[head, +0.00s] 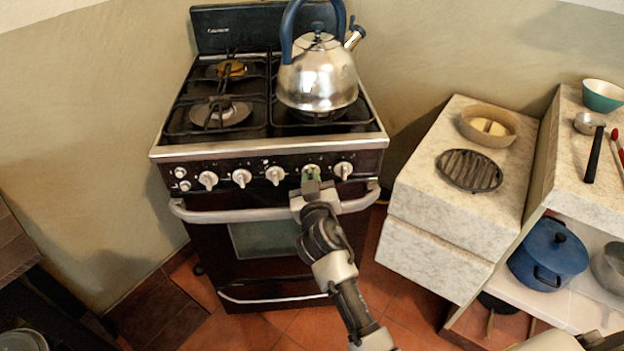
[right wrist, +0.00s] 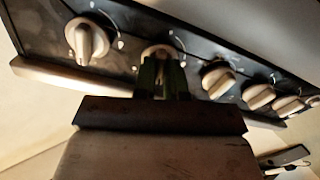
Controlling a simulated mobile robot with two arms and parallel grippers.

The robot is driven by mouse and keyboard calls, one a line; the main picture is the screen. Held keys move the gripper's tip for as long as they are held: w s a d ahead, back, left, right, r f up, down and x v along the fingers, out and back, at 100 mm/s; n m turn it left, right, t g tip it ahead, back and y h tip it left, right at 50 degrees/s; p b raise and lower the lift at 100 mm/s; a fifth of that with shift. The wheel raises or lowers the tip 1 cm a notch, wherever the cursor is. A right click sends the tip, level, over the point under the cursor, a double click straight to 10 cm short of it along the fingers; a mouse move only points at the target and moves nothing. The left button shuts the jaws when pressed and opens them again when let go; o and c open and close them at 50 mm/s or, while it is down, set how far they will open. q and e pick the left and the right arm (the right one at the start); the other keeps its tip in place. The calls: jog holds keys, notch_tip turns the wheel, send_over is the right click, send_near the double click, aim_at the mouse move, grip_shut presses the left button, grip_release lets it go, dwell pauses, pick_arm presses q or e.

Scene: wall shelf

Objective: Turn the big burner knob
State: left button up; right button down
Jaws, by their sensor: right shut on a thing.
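The stove's front panel carries a row of pale knobs. My right gripper (head: 311,182) is at the panel, shut on the knob (head: 312,169) second from the right. In the right wrist view its fingers (right wrist: 163,78) close around that same knob (right wrist: 160,51), and the fingers hide part of it. The rightmost knob (head: 344,170) stands free beside it and shows at the left in the right wrist view (right wrist: 88,40). The knob to the other side (head: 275,175) is also free. No label tells which burner the held knob serves. My left gripper is not in view.
A metal kettle (head: 318,78) with a blue handle stands on the stove's right burners. The oven handle bar (head: 230,214) runs below the knobs, close to my right gripper. A stone counter (head: 420,190) with a bowl (head: 488,126) and a round grate (head: 469,170) stands to the right.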

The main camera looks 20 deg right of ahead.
jog(key=shift+n, duration=1.5)
jog(key=n+p, duration=0.1)
jog(key=n, duration=0.2)
jog(key=shift+n, duration=0.4)
jog(key=n+p, duration=0.1)
jog(key=n, duration=0.5)
jog(key=shift+p, duration=0.3)
jog(key=shift+a+n, duration=0.1)
jog(key=shift+n, duration=0.2)
jog(key=c, duration=1.2)
grip_release()
